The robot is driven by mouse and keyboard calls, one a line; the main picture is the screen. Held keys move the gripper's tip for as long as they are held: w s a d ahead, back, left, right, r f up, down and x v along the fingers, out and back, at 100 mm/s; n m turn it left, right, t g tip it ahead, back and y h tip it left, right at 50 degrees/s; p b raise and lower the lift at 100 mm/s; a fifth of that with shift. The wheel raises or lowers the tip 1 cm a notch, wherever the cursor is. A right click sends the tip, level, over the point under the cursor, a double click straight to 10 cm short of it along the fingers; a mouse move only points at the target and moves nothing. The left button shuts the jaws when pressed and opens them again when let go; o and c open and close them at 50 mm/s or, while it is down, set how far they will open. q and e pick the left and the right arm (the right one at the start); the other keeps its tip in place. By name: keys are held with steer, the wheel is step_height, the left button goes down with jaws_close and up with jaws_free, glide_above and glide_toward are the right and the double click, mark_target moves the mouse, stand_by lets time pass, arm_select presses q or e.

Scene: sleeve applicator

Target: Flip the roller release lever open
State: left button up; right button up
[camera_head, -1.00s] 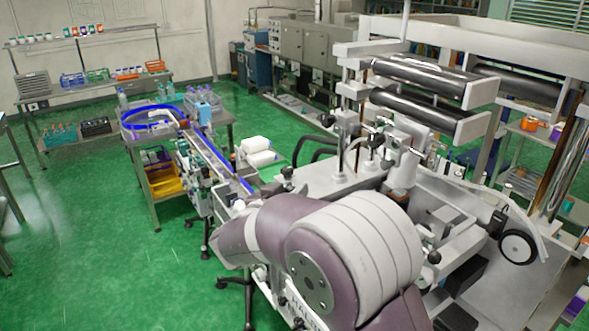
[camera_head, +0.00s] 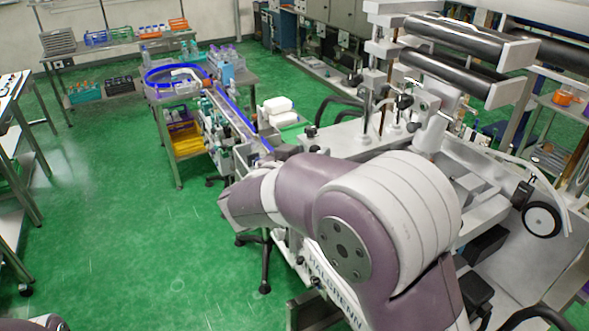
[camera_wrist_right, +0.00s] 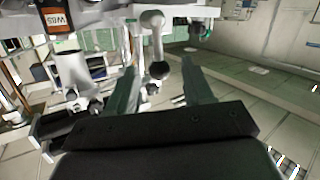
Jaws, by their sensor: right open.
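In the right wrist view, a pale lever (camera_wrist_right: 157,45) with a rounded top and a dark ball knob at its lower end hangs below the machine; it looks like the roller release lever. My right gripper (camera_wrist_right: 160,70) is open, with one finger on each side of the lever in the picture. I see no finger touching it, and the depth between them is hard to judge. In the head view my right arm covers the gripper and the lever is not clearly made out. The applicator's dark rollers (camera_head: 470,40) are at the upper right. My left gripper is out of view.
The machine's white deck (camera_head: 345,140) lies behind my right arm, with posts and clamps on it. A conveyor with a blue-edged rail (camera_head: 235,115) stands to its left. A black wheel (camera_head: 542,219) is at the right. Green floor (camera_head: 130,210) is clear at left.

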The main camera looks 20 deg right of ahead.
steer(key=b+v, duration=0.3)
steer(key=v, duration=0.6)
steer(key=shift+s+a, duration=0.15)
steer(key=shift+a, duration=0.15)
steer(key=shift+r, duration=0.1)
